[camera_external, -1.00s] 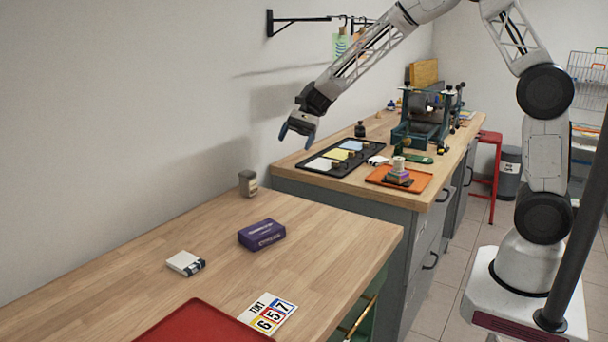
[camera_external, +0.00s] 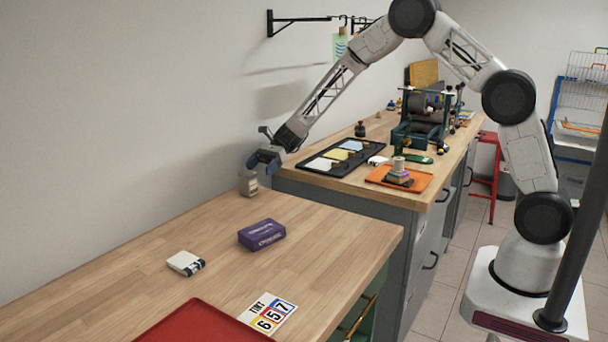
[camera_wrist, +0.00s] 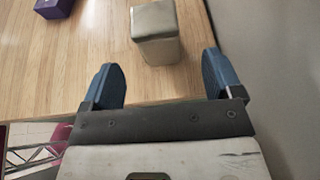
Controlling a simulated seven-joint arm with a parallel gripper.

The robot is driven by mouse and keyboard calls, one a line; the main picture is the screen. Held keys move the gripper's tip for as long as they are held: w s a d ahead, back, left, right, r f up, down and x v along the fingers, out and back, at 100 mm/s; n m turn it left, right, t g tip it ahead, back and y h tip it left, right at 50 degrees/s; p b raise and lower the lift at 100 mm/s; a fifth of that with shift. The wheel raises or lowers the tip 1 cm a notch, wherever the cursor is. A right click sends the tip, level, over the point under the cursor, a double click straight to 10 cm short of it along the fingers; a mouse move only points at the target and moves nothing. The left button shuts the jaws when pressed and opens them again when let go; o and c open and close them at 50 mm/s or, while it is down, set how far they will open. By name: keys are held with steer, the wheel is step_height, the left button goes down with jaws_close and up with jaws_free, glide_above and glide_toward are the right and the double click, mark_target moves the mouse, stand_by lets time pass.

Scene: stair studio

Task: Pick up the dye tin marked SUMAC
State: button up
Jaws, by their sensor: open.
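A small grey-beige tin (camera_external: 248,184) stands upright at the back edge of the near wooden table, close to the wall. I cannot read its marking. In the wrist view the tin (camera_wrist: 156,32) lies ahead of and between the two blue fingers, apart from both. My gripper (camera_external: 264,160) hangs just above and to the right of the tin. In the wrist view my gripper (camera_wrist: 164,82) is open with nothing between its fingertips.
On the near table (camera_external: 330,236) are a purple box (camera_external: 262,234), a small white box (camera_external: 186,263), a number card (camera_external: 268,313) and a red tray (camera_external: 200,325). The wall is close behind the tin. A farther bench holds a dark tray (camera_external: 322,168) and an orange tray (camera_external: 420,182).

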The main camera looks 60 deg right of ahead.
mark_target(248, 181)
steer(key=shift+a, duration=0.1)
steer(key=shift+x, duration=1.2)
steer(key=shift+a+f, duration=0.1)
steer(key=shift+f, duration=0.05)
steer(key=shift+x, duration=2.5)
steer(key=shift+s, duration=0.1)
steer(key=shift+c, duration=0.4)
steer(key=c, duration=1)
